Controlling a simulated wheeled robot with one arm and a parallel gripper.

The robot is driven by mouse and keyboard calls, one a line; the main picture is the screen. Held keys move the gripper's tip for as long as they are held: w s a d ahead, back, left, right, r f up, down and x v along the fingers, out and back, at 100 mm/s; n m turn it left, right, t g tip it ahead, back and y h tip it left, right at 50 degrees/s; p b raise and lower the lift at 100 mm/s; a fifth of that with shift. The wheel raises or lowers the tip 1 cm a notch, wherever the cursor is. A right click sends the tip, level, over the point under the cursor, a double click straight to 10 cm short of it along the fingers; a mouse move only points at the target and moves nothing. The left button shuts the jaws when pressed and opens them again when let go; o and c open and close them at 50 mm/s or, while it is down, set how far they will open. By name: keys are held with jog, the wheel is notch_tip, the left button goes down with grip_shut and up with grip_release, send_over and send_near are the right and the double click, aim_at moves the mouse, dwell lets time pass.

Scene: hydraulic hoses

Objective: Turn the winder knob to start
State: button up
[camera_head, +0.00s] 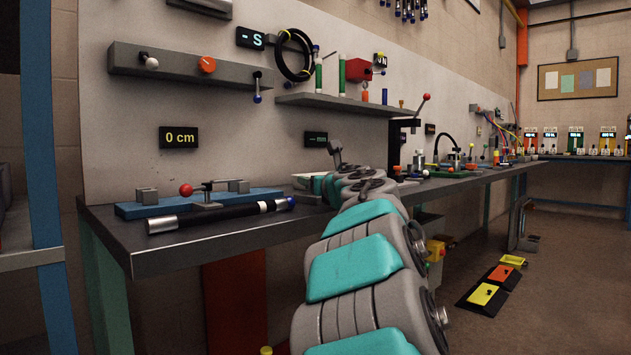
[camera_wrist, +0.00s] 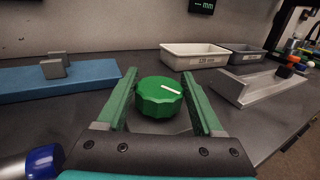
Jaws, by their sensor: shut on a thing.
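A round green knob (camera_wrist: 160,97) with ridged sides and a white pointer line on top sits on the dark bench top in the wrist view. Its pointer line slants slightly down to the right. My gripper (camera_wrist: 158,76) has its two green fingers on either side of the knob and is shut on it. In the head view my arm reaches over the bench, and the gripper and green knob are hidden behind it.
A blue plate with grey blocks (camera_wrist: 62,82) lies left of the knob. A pale bin (camera_wrist: 195,56) and a metal angle piece (camera_wrist: 245,88) stand behind and right. A black hose with a blue end (camera_head: 222,216) lies along the bench's front edge.

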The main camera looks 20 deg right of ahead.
jog(key=h+p, duration=0.1)
jog(key=m+h, duration=0.1)
jog(key=shift+r+m+g+h+p, duration=0.25)
jog(key=shift+m+g+h+p, duration=0.05)
jog(key=shift+p, duration=0.05)
jog(key=m+h+p, duration=0.1)
jog(key=p, duration=0.1)
jog(key=g+h+p, duration=0.1)
jog(key=h+p, duration=0.1)
jog(key=shift+r+m, duration=0.25)
jog(key=shift+m, duration=0.15)
jog(key=m+g+h+p, duration=0.1)
jog(key=p, duration=0.2)
jog(key=shift+f+m+h+p, duration=0.15)
jog(key=shift+m+h+p, duration=0.15)
jog(key=shift+h+p, duration=0.1)
jog(key=shift+f+m+g+h+p, duration=0.15)
jog(key=shift+m+g+h+p, duration=0.3)
jog(key=shift+h+p, duration=0.45)
jog(key=shift+f+p, duration=0.15)
jog(key=shift+p, duration=0.3)
jog(key=shift+d, duration=0.1)
jog(key=o, duration=1.4)
